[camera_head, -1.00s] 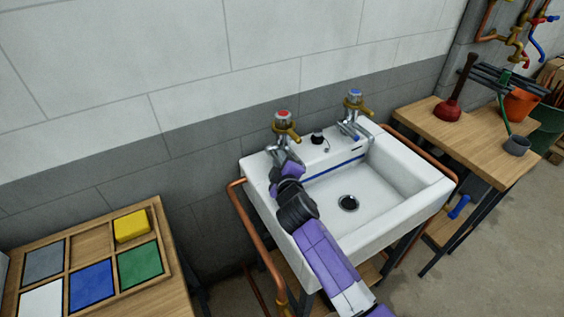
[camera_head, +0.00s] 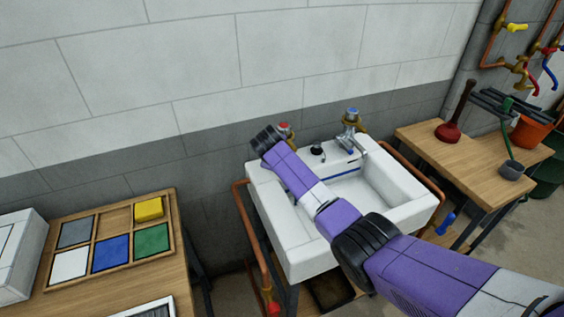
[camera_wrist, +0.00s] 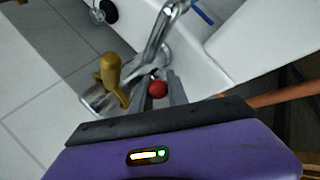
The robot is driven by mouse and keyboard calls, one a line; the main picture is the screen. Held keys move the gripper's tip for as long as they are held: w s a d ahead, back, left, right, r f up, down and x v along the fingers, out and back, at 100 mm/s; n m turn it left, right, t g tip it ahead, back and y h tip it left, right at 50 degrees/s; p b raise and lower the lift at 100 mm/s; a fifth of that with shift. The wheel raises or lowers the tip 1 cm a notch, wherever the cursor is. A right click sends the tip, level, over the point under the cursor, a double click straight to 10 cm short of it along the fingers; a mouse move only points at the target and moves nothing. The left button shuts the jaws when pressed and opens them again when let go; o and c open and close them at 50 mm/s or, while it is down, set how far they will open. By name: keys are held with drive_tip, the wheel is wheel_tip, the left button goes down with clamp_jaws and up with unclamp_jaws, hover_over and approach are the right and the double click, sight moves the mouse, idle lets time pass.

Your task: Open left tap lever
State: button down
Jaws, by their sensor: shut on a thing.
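The left tap (camera_head: 284,128) stands at the back left of the white sink, with a red top and brass showing just right of my gripper. In the wrist view its brass lever-like part (camera_wrist: 112,75) rises beside a chrome body, left of my fingers. My gripper (camera_wrist: 160,92) is shut on a small red knob (camera_wrist: 158,88) between its fingertips. I cannot tell how the knob joins the brass part. In the head view my wrist hides the fingers.
The white sink (camera_head: 415,205) lies under my arm. Copper pipes (camera_head: 250,240) run along its left side. A wooden table with a block tray (camera_head: 120,212) is at left. A wooden bench (camera_head: 480,170) with a plunger (camera_head: 450,128) is at right.

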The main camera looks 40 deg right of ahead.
drive_tip(key=shift+w+r+g+y, duration=0.25)
drive_tip(key=shift+g+y, duration=0.05)
drive_tip(key=shift+g, duration=0.3)
drive_tip(key=c, duration=1.3)
unclamp_jaws()
drive_tip(key=shift+d, duration=0.1)
